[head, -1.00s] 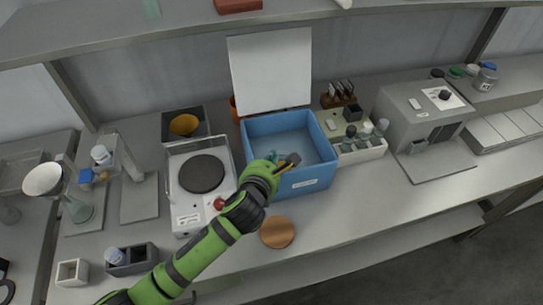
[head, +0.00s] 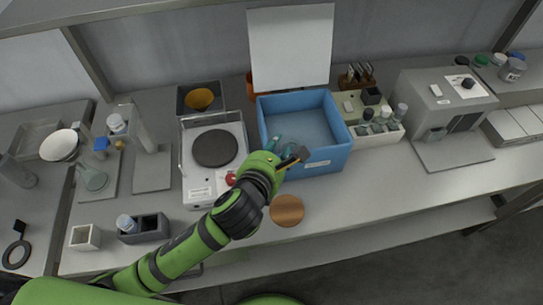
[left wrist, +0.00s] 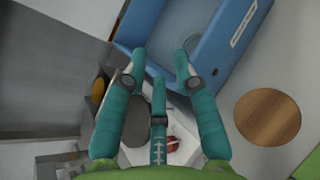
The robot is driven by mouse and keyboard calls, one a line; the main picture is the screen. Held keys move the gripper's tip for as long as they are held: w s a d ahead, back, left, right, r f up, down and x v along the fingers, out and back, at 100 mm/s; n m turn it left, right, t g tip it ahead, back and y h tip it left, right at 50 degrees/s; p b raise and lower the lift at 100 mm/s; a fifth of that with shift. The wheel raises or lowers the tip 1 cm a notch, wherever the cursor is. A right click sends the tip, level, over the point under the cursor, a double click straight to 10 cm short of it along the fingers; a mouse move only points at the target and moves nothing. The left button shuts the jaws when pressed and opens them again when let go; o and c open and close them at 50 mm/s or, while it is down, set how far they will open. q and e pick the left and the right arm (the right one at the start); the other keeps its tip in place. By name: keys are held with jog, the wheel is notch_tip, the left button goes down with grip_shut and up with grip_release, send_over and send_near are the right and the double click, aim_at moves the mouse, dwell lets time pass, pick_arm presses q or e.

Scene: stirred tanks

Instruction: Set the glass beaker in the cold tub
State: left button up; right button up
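The blue tub (head: 318,165) stands open at the middle of the bench, with a white panel (head: 291,47) upright behind it. My left gripper (head: 287,151) is over the tub's near left corner, its fingertips above the inside. In the left wrist view its teal fingers (left wrist: 160,62) stand apart with no object clearly held between them. A faint clear round outline (left wrist: 188,60) shows inside the tub by the right-hand fingertip; it may be the glass beaker, but I cannot tell surely. The gripper hides part of the tub floor. My right gripper is not in view.
A hotplate (head: 197,187) with a dark round plate is left of the tub. A wooden disc (head: 287,210) lies in front. A rack of bottles (head: 376,131) stands close on the right, and a grey machine (head: 440,108) beyond it. A conical flask (head: 92,178) stands far left.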

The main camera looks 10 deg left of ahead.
pick_arm(q)
jog(key=shift+v, duration=2)
